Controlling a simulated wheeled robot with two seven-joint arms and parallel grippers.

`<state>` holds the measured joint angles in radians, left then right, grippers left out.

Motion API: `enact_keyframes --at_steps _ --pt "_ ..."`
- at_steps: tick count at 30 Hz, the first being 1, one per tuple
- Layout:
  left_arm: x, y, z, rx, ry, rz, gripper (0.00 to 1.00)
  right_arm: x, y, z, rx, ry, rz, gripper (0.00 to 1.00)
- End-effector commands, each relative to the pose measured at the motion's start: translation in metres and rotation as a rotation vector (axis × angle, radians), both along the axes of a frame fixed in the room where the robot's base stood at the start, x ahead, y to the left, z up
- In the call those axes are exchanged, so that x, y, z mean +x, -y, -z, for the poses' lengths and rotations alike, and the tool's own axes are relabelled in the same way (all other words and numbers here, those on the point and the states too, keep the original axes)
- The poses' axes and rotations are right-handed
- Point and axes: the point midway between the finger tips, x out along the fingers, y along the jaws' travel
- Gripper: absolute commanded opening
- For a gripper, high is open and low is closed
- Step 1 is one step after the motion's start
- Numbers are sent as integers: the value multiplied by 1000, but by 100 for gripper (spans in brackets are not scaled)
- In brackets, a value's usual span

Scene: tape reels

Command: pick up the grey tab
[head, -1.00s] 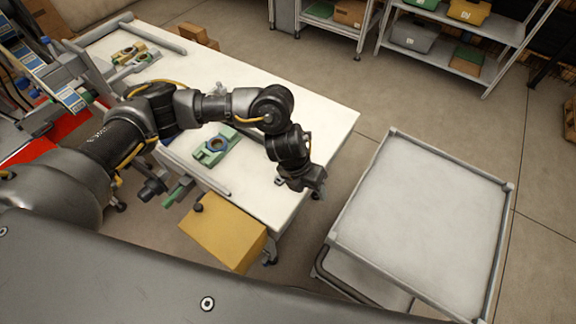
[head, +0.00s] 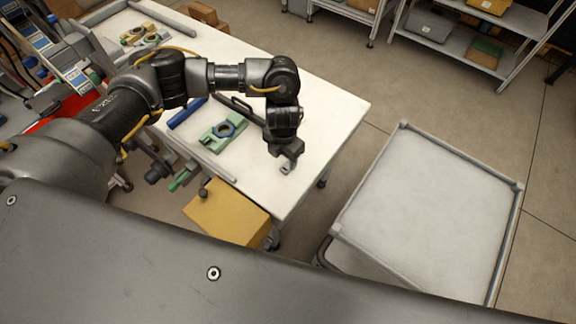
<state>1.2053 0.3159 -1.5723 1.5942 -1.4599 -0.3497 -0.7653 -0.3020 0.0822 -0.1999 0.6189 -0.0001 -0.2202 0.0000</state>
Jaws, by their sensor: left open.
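My left gripper (head: 287,164) hangs above the right front part of the white table (head: 322,112), pointing down. It is open, and nothing shows held in it. A small light grey piece shows right at its tips; I cannot tell whether it is a finger or the grey tab. No other piece stands out clearly as the grey tab. A green holder (head: 233,124) with a blue ring-shaped part lies on the table left of the gripper. My right gripper is not in view.
A dark bar with a handle (head: 236,103) and a blue bar (head: 187,113) lie behind my left arm. A yellow-brown box (head: 228,215) stands below the table's front edge. A grey cart (head: 425,215) stands to the right, its top empty. Shelves (head: 470,50) stand at the back.

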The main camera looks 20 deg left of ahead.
Motion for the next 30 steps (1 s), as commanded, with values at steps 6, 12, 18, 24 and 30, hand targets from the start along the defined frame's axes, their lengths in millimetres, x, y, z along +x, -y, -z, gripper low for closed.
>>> enact_keyframes --at_steps 6,12,18,24,30 --pt "0 3 17 0 -7 -6 53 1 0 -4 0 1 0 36" --pt "2 4 44 2 -4 -4 53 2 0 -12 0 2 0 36" --pt "3 4 52 0 0 -1 53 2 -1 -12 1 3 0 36" --pt "3 4 52 0 0 -2 44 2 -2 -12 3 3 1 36" --pt "3 4 52 0 0 -2 17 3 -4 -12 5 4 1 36"
